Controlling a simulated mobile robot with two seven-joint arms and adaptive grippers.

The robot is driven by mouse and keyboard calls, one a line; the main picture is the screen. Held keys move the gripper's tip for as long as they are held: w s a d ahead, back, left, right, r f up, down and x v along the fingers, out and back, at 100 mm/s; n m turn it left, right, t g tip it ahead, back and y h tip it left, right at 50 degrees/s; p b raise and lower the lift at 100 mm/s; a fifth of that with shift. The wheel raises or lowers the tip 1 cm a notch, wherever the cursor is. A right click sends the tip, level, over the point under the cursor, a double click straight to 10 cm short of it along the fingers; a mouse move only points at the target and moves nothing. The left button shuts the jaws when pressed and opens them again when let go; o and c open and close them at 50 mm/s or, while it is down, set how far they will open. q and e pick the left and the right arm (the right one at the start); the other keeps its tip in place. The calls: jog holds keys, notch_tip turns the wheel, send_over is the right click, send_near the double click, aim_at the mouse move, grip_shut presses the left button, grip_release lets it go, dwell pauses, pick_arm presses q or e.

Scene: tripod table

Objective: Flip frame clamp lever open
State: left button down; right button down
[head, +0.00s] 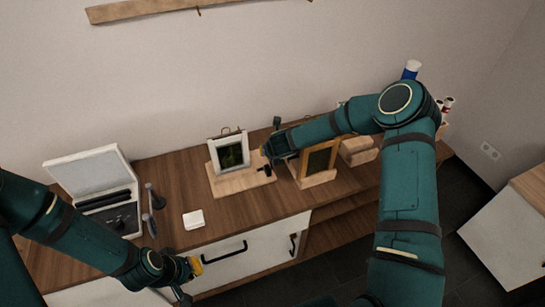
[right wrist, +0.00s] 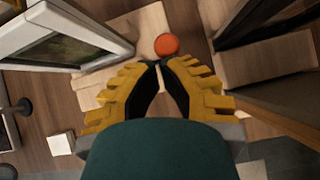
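A white-edged picture frame (head: 214,152) stands tilted back on a light wooden base (head: 235,184) on the cabinet top; it is also at the upper left of the right wrist view (right wrist: 60,38). An orange-red round knob (right wrist: 166,45), which may belong to the clamp lever, is just beyond my right fingertips. My right gripper (right wrist: 159,63) has its yellow fingers drawn together at the tips, with nothing clearly held. In the head view it is beside the frame's right edge, mostly hidden by my arm. My left gripper (head: 190,278) hangs by the cabinet's front edge; its opening is unclear.
A brown wooden frame (head: 320,160) stands close to the right of my right gripper. An open case (head: 90,165) with dark tools lies at the left. A small white block (head: 193,219) lies near the front edge. The cabinet top (head: 185,180) between case and base is mostly clear.

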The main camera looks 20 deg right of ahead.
jog(key=shift+w, duration=0.5)
dwell(0.4)
